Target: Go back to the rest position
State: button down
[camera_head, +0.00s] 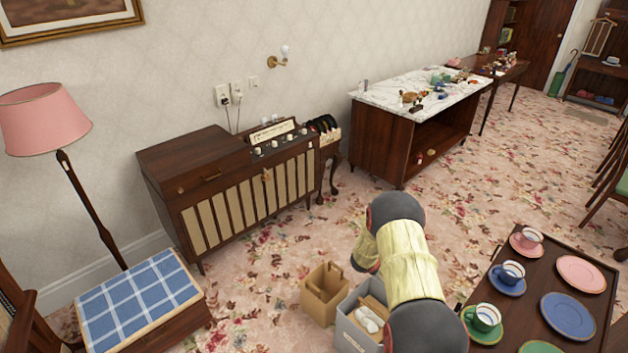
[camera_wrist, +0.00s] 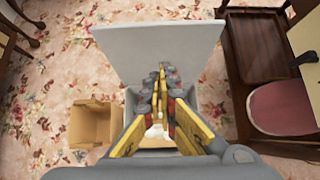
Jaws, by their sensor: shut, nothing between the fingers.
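My gripper (camera_wrist: 161,75) shows in the wrist view, its yellow and grey fingers brought together with nothing between them. It is over a grey box (camera_wrist: 130,105) with a raised pale flap or lid (camera_wrist: 150,45). Something white (camera_wrist: 155,132) lies in the box, partly hidden by the fingers. In the head view my bent arm covers part of the grey box (camera_head: 349,333), and the gripper itself cannot be made out there.
An open cardboard box (camera_head: 322,297) stands left of the grey box. A dark tray table (camera_head: 535,268) with cups and plates is at the right. A radio cabinet (camera_head: 240,195), a marble-topped cabinet (camera_head: 385,92) and a blue checked stool (camera_head: 135,300) stand around. Patterned carpet lies open between them.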

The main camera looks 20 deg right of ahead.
jog(key=s+f+m+g, duration=0.25)
jog(key=s+m, duration=0.25)
jog(key=s, duration=0.3)
jog(key=s+a+r+m+g, duration=0.3)
jog(key=s+a+r+m, duration=0.1)
jog(key=s+r+m, duration=0.3)
jog(key=s+a+r+m+t+y, duration=0.2)
jog(key=s+a+r, duration=0.4)
jog(key=a+r, duration=0.5)
jog(key=s+a+r+m+t+y, duration=0.3)
jog(key=s+a+r+m, duration=0.2)
jog(key=a+r, duration=0.7)
jog(key=s+a+r+m+t+y, duration=0.2)
jog(key=s+a+r, duration=0.7)
jog(key=r, duration=0.9)
jog(key=shift+a+r+m+y, duration=0.25)
jog(key=shift+a+m+y, duration=0.5)
jog(key=shift+a, duration=0.4)
